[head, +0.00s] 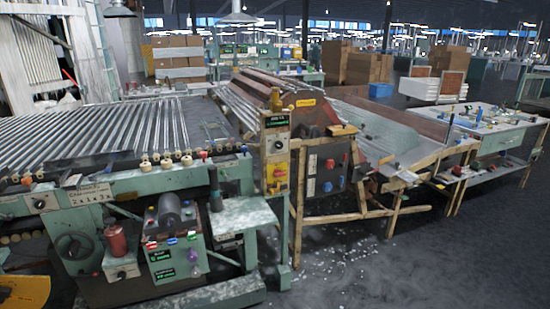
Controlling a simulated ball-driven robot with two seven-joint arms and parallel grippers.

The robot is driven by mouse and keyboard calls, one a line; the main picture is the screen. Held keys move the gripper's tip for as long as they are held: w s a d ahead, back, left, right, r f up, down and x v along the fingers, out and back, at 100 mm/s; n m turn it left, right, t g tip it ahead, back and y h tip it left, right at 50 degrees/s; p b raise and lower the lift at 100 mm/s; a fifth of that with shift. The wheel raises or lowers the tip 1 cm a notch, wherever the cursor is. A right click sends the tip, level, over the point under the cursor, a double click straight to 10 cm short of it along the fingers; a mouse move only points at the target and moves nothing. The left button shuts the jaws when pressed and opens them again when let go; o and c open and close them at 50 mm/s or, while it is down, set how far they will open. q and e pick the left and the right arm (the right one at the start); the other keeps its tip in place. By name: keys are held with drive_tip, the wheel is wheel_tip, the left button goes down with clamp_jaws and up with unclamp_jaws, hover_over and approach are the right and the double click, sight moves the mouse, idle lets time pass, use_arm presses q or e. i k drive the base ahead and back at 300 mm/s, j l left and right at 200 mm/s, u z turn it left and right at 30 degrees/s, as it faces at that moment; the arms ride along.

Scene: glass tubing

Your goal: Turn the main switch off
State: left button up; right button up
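A narrow upright control box (277,150) stands on a post at the middle of the head view, between two machines. It has a small dark display with green characters (276,122) on top and a yellow plate with a red knob (277,172) lower down. This looks like a main switch, but its label and the knob's setting are too small to read. A dark panel (326,175) to its right carries red and blue knobs. A green control box (176,250) at lower left has several coloured buttons. Neither of my grippers is in view.
A green machine (110,185) with rows of glass tubes fills the left. A wooden-framed sloping table (400,150) stands right of the post. White fragments (345,265) lie on the dark floor in front. The floor at lower right (460,265) is clear.

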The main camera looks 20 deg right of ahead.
sight(277, 173)
drive_tip(key=i+l, duration=0.2)
drive_tip(key=l, duration=0.2)
drive_tip(key=i+l+z, duration=0.1)
drive_tip(key=l, duration=0.3)
drive_tip(key=i+l, duration=0.3)
drive_tip(key=i+l+z, duration=0.1)
drive_tip(key=l, duration=0.35)
drive_tip(key=i, duration=0.1)
